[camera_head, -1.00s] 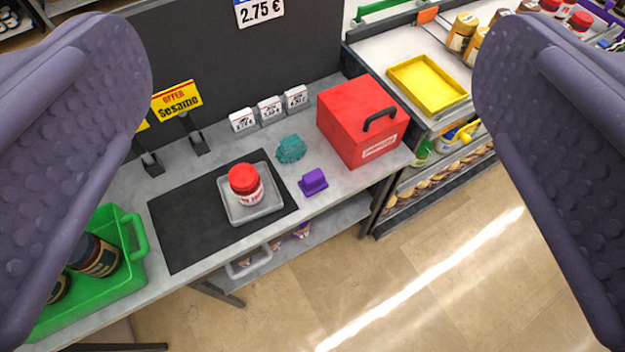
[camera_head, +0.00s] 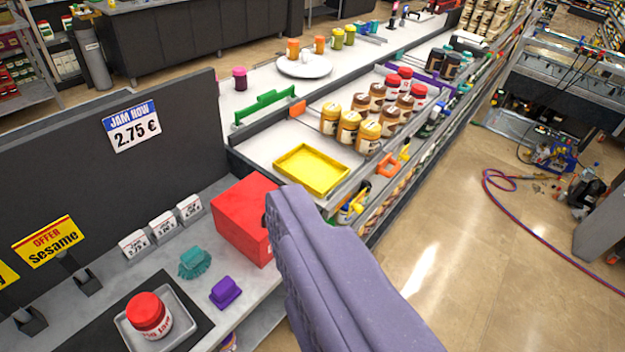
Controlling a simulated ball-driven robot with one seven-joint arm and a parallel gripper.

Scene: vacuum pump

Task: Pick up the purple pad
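The purple pad (camera_head: 225,292) is a small block with a raised top and a wider base. It sits on the grey counter, right of a black mat and below a teal brush-like thing (camera_head: 195,262). My gripper (camera_head: 288,215) shows as a grey-purple finger shape rising from the bottom, right of the pad in the picture. It overlaps the red box's right side in view. I cannot tell whether this is one finger or both together. Nothing is seen held, and the pad appears apart from the gripper.
A red box (camera_head: 238,220) stands behind the pad. A red-lidded jar (camera_head: 150,318) sits in a grey tray (camera_head: 185,328) at the lower left. Small price signs (camera_head: 163,225) line the counter back. A yellow tray (camera_head: 312,170) and several jars fill a display beyond. Open floor (camera_head: 440,235) lies right.

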